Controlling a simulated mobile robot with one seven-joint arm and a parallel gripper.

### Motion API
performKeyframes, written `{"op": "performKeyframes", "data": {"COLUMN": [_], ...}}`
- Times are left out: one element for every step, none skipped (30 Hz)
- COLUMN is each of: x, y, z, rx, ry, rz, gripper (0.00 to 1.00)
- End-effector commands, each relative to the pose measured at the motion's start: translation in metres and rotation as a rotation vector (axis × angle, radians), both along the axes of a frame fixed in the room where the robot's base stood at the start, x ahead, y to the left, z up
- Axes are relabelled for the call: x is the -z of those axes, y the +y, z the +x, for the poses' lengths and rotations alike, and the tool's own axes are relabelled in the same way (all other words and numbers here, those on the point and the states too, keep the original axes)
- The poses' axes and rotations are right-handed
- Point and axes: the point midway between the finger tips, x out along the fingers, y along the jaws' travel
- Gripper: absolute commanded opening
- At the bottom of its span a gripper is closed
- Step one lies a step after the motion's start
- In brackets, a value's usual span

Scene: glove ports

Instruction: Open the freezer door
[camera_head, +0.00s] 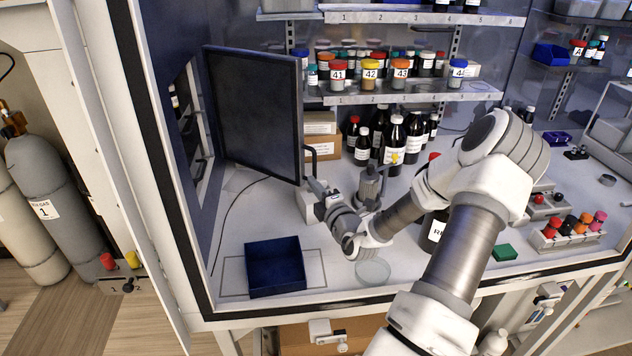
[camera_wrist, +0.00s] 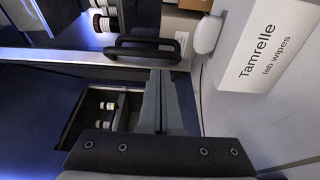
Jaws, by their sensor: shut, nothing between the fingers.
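The freezer door (camera_head: 255,112) is a dark panel standing swung out from the left wall, well open. The freezer opening (camera_head: 190,115) shows on its left, and bottles inside show in the wrist view (camera_wrist: 105,108). The black bar handle (camera_head: 318,152) is on the door's right edge; it also shows in the wrist view (camera_wrist: 148,50). My gripper (camera_head: 312,184) is shut and empty, just below the handle. In the wrist view its fingertips (camera_wrist: 161,72) lie close to the handle, not around it; I cannot tell whether they touch.
A white wipes box (camera_head: 308,206) stands beside my gripper. A blue bin (camera_head: 274,266) and a glass dish (camera_head: 372,272) are on the floor in front. Dark bottles (camera_head: 394,138) stand behind, below the jar shelf (camera_head: 410,95). A thin cable lies at left.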

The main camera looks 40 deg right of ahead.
Motion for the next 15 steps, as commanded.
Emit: {"op": "performKeyframes", "data": {"x": [-0.0006, -0.0005, -0.0004, -0.0003, -0.0003, -0.0002, -0.0001, -0.0001, 0.0000, 0.0000, 0.0000, 0.0000, 0.0000, 0.0000, -0.0001], "y": [-0.0035, -0.0049, -0.0066, -0.0076, -0.0084, -0.0090, -0.0092, -0.0093, -0.0093, -0.0093, -0.0093, -0.0092, -0.0092, -0.0092, -0.0093], "z": [0.0022, 0.0032, 0.0043, 0.0047, 0.0052, 0.0055, 0.0056, 0.0056, 0.0056, 0.0056, 0.0055, 0.0056, 0.0055, 0.0055, 0.0055], "rx": [0.000, 0.000, -0.001, -0.001, -0.001, -0.001, -0.001, -0.001, -0.001, -0.001, -0.001, -0.001, -0.001, -0.001, -0.001], "ry": [-0.001, -0.001, -0.001, -0.001, -0.001, 0.000, 0.000, 0.000, 0.000, 0.000, 0.000, 0.000, 0.000, 0.000, 0.000], "rz": [0.000, 0.000, 0.000, 0.000, 0.000, 0.000, 0.000, 0.000, 0.000, 0.000, 0.000, 0.000, 0.000, 0.000, 0.000], "gripper": [0.00, 0.00, 0.00, 0.00, 0.00, 0.00, 0.00, 0.00, 0.00, 0.00, 0.00, 0.00, 0.00, 0.00, 0.00]}}
